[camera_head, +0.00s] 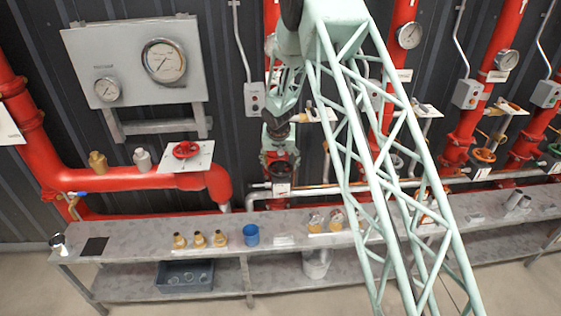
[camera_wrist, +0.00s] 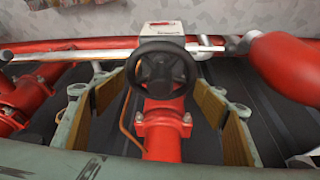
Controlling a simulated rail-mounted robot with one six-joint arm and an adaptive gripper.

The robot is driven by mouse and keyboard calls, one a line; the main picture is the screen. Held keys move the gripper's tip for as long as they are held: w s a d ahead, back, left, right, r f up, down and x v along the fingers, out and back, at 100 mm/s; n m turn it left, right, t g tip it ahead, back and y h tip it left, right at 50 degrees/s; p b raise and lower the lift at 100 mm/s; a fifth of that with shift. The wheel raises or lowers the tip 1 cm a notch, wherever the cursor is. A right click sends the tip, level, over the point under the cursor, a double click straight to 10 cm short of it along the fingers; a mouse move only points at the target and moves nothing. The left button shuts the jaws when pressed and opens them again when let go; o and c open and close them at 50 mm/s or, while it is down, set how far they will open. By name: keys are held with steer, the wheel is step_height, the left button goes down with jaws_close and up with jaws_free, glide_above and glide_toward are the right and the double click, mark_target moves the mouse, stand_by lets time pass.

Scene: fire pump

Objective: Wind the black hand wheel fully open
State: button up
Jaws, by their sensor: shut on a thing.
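The black hand wheel (camera_wrist: 163,75) faces me in the wrist view, on a red valve body (camera_wrist: 163,130). Its spokes and hub are in plain sight. In the head view the wheel (camera_head: 283,168) is a small dark ring below the end of my arm. My gripper (camera_wrist: 160,92) has one tan-padded finger on each side of the wheel and is shut on it across its rim. The exact contact points are hard to make out. In the head view my gripper (camera_head: 279,134) is small and partly hidden by my arm.
A horizontal silver pipe (camera_wrist: 100,54) runs behind the wheel, with a red pipe (camera_wrist: 285,65) at right. A grey bench (camera_head: 215,222) holds brass fittings and a blue cup (camera_head: 251,235). A red hand wheel (camera_head: 186,150) sits at left; an orange one (camera_head: 484,155) at right.

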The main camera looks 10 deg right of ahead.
steer(key=shift+n+p, duration=0.5)
steer(key=shift+p, duration=0.7)
steer(key=o, duration=0.8)
steer(key=shift+f+m+b, duration=0.15)
steer(key=shift+m+b, duration=0.75)
steer(key=shift+b, duration=3.15)
steer(key=m+h+b, duration=0.1)
steer(key=m+b, duration=0.1)
steer(key=b, duration=0.5)
steer(key=m+b, duration=0.2)
steer(key=b, duration=0.1)
steer(key=shift+g+h+b, duration=0.35)
steer(key=shift+g+h, duration=0.05)
steer(key=shift+m+b, duration=0.5)
steer(key=shift+b, duration=0.05)
steer(key=shift+m+g+b, duration=0.3)
steer(key=shift+m+b, duration=0.15)
steer(key=shift+m, duration=0.15)
